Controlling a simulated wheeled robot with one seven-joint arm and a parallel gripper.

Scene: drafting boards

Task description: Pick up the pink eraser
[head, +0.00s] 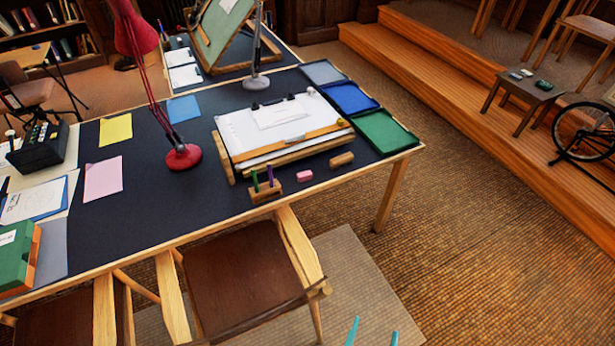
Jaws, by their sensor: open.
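The pink eraser (304,176) is a small block lying on the dark table top (215,205), near its front edge. It sits between a wooden pen holder and a small brown wooden piece, in front of the drafting board. My gripper (373,335) shows only as two teal fingertips at the bottom edge of the head view. The fingertips are apart with nothing between them. They are well in front of the table and to the right of the eraser, not touching it. The rest of my gripper is out of view.
The pen holder (265,187) with upright pens stands left of the eraser; the brown wooden piece (342,160) lies to its right. The tilted drafting board (240,137) is behind. A chair (235,270) stands at the table's front. A red lamp (183,157) stands further left.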

